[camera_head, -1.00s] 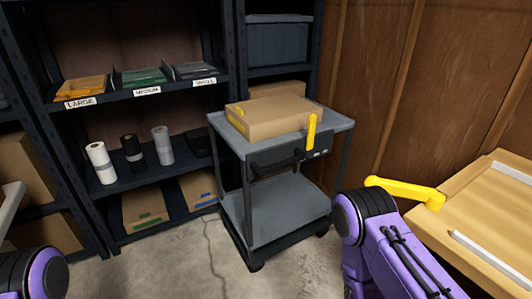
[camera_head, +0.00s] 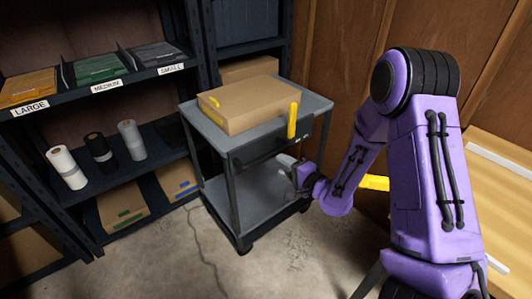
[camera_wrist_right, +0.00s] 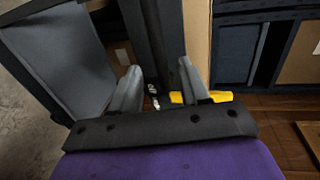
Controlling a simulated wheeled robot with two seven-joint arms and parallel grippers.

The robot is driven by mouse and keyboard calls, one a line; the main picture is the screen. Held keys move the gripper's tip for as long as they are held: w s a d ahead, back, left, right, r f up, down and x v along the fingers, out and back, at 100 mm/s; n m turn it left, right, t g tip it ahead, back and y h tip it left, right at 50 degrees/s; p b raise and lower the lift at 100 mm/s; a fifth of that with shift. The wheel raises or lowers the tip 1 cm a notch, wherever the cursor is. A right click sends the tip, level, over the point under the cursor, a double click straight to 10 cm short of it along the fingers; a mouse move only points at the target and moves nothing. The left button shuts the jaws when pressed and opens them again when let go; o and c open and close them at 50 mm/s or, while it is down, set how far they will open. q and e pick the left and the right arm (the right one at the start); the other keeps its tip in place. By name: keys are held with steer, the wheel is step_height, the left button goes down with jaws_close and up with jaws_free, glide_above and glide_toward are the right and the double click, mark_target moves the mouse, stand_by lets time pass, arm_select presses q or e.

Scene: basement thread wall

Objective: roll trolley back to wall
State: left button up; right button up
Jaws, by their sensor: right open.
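The grey two-shelf trolley (camera_head: 318,103) stands on the concrete floor in front of the shelving, its lower shelf (camera_head: 250,190) empty. A cardboard box (camera_head: 245,115) lies on its top. A yellow upright piece (camera_head: 293,120) stands at the trolley's near right edge, above its dark front bar. My right gripper (camera_head: 302,172) is low beside the trolley's right side. In the right wrist view my right gripper (camera_wrist_right: 158,85) is open, with a dark bar (camera_wrist_right: 150,35) running between or behind its fingers; I cannot tell whether they touch it. My left gripper is out of view.
Dark shelving (camera_head: 110,105) with labelled bins and several rolls (camera_head: 66,167) stands at left and behind. A wooden wall (camera_head: 340,50) is at the back right. A wooden worktop (camera_head: 500,200) is at far right. Bare floor (camera_head: 180,250) lies in front of the trolley.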

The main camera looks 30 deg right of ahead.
mark_target(268, 158)
steer(key=x, duration=0.9)
steer(key=shift+w+f, duration=0.15)
steer(key=shift+f, duration=0.05)
jaws_close()
